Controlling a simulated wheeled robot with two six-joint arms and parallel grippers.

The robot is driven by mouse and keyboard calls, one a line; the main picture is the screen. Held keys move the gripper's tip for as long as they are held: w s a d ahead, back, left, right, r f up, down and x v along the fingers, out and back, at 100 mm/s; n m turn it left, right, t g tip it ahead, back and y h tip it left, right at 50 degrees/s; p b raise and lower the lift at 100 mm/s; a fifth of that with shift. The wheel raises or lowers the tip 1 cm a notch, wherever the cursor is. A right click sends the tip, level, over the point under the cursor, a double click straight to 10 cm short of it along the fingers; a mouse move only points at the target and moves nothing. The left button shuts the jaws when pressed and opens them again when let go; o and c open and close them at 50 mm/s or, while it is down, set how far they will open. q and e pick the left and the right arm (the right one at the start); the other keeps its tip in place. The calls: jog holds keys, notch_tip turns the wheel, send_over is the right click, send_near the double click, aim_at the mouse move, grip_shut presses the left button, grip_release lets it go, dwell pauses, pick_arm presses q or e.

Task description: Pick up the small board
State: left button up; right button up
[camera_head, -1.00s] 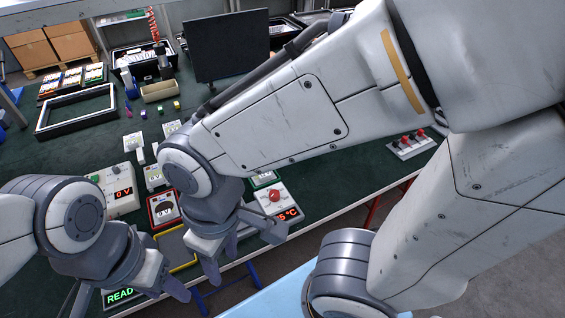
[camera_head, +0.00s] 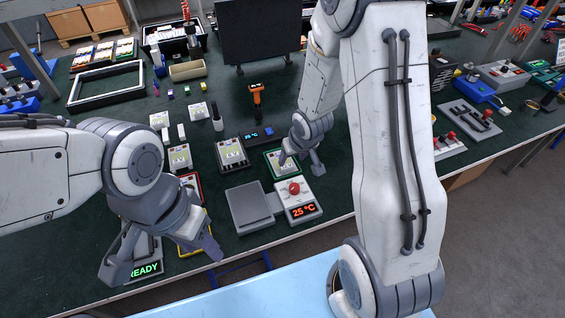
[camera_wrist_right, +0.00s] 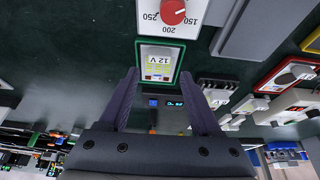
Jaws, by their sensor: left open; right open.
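A small pale board (camera_head: 284,157) lies in a green-edged frame on the dark green bench. In the right wrist view the board (camera_wrist_right: 157,62) shows a "12 V" label and yellow parts, ahead of and between the finger tips. My right gripper (camera_head: 301,166) is open and empty, close beside the green frame; in its own view the gripper (camera_wrist_right: 159,76) has both fingers spread. I cannot tell how high it is above the bench. My left gripper (camera_head: 162,264) is open at the front left, its fingers partly covering the READY display (camera_head: 146,269).
A grey plate (camera_head: 249,207) and a 25 °C heater with a red knob (camera_head: 294,189) stand in front of the green frame. A multi-switch device (camera_head: 232,154) and a blue-display unit (camera_head: 251,135) stand to its left. A dark monitor (camera_head: 260,35) stands behind.

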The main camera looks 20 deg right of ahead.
aim_at(287, 166)
jog(key=x, duration=0.4)
jog(key=shift+s+b, duration=0.1)
jog(key=shift+b, duration=0.3)
jog(key=shift+w+x, duration=0.15)
jog(key=shift+x, duration=1.15)
jog(key=shift+w+x, duration=0.2)
jog(key=shift+x, duration=1.1)
jog(key=shift+r, duration=0.15)
grip_shut()
jog(key=shift+r, duration=0.15)
jog(key=r, duration=0.2)
jog(key=r+p, duration=0.1)
jog(key=r, duration=0.1)
jog(key=shift+s+d+r, duration=0.1)
jog(key=shift+d+r, duration=0.15)
jog(key=shift+r, duration=0.05)
jog(key=s+d+r+p, duration=0.4)
jog(key=s+d+r, duration=0.2)
jog(key=s+d, duration=0.1)
jog(key=shift+d+p, duration=0.4)
jog(key=shift+d, duration=0.5)
